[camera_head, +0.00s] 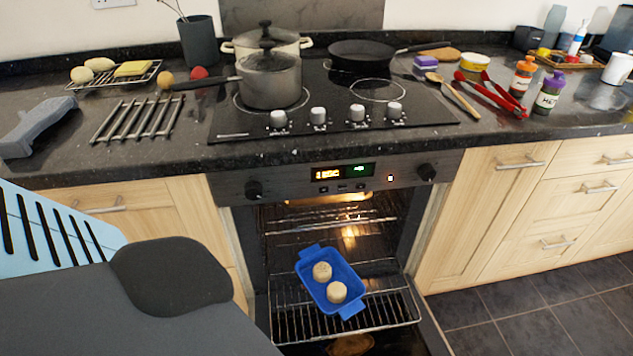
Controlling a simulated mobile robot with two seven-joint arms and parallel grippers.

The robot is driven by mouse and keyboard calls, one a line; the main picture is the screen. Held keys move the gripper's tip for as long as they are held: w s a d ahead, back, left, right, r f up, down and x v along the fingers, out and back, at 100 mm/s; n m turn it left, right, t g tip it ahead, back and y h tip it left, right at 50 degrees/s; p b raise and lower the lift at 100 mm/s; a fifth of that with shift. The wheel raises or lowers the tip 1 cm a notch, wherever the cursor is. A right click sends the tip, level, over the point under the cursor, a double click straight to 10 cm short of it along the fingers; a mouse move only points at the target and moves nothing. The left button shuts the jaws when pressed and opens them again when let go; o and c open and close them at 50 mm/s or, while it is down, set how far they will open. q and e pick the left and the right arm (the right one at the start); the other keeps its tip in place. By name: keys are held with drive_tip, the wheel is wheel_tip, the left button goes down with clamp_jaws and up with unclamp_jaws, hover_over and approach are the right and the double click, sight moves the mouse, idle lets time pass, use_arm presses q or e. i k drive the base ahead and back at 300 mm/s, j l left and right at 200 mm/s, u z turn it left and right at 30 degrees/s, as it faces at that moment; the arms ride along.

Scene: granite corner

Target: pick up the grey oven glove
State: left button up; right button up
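The grey oven glove (38,124) lies on the dark granite worktop at the far left, near the front edge. It is a long, slightly folded grey shape, left of a metal trivet. A large dark grey and light blue slotted part, which seems to be my own arm, fills the lower left below the worktop. It is apart from the glove in the picture. No fingertips of either gripper show.
The metal trivet (138,119) and a pan (268,82) with its handle pointing left are right of the glove. The oven door is open, with a blue dish (320,293) on the pulled-out rack (392,308). A wire rack (148,76) with food stands behind.

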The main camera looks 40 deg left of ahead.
sight(15, 144)
drive_tip(key=k+u, duration=0.15)
drive_tip(key=u, duration=0.25)
drive_tip(key=k+u, duration=0.15)
drive_tip(key=u, duration=2.05)
drive_tip(key=i+j+z, duration=0.1)
drive_tip(key=i+j, duration=0.25)
drive_tip(key=i, duration=0.2)
drive_tip(key=i+j+z, duration=0.1)
drive_tip(key=i+j, duration=0.3)
drive_tip(key=i+l, duration=0.05)
drive_tip(key=i, duration=0.05)
